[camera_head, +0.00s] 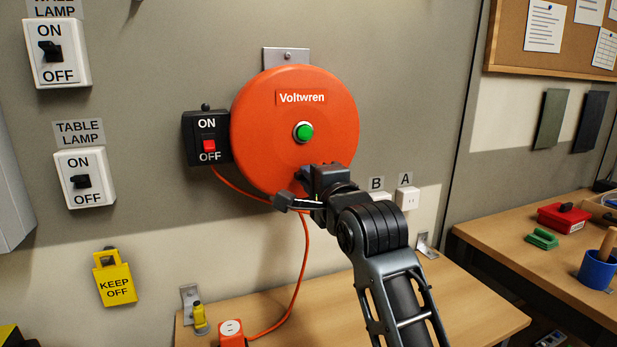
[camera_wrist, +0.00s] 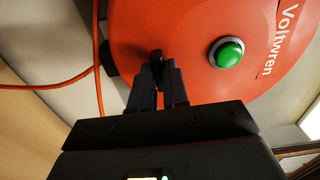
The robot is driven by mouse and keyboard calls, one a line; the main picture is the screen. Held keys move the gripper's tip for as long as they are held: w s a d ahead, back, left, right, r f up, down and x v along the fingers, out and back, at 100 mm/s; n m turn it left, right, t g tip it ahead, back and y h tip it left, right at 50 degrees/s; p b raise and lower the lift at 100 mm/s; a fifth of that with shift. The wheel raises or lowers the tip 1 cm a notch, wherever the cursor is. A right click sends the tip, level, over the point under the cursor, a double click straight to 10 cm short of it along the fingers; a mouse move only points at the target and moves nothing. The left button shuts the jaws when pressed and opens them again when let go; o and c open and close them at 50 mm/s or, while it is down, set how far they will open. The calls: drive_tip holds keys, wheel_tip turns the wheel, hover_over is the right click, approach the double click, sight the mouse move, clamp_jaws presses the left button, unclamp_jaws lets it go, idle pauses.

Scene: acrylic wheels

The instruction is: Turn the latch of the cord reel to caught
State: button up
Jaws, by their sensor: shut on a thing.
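The cord reel (camera_head: 330,85) is a round orange drum marked "Voltwren", mounted on the wall, with a green button (camera_head: 304,131) at its centre. My gripper (camera_head: 304,176) is at the lower part of the reel's face and hides the latch there in the head view. In the wrist view the orange reel (camera_wrist: 180,25) fills the top. There the fingers of my gripper (camera_wrist: 160,75) are closed around a small black piece, which appears to be the latch (camera_wrist: 155,55), beside the green button (camera_wrist: 229,53). I cannot tell the latch's exact angle.
A black ON/OFF switch box (camera_head: 205,138) with a red rocker sits left of the reel. An orange cord (camera_head: 304,260) hangs from the reel to an orange socket (camera_head: 231,333) on the wooden bench (camera_head: 450,310). Wall sockets A (camera_head: 407,198) and B stand right of my gripper.

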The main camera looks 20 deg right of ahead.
clamp_jaws()
drive_tip(key=m+p, duration=0.1)
drive_tip(key=m, duration=0.3)
drive_tip(key=shift+m, duration=0.3)
drive_tip(key=m, duration=0.4)
drive_tip(key=shift+f+m+p, duration=0.1)
drive_tip(key=shift+m+p, duration=0.2)
drive_tip(key=shift+p, duration=0.1)
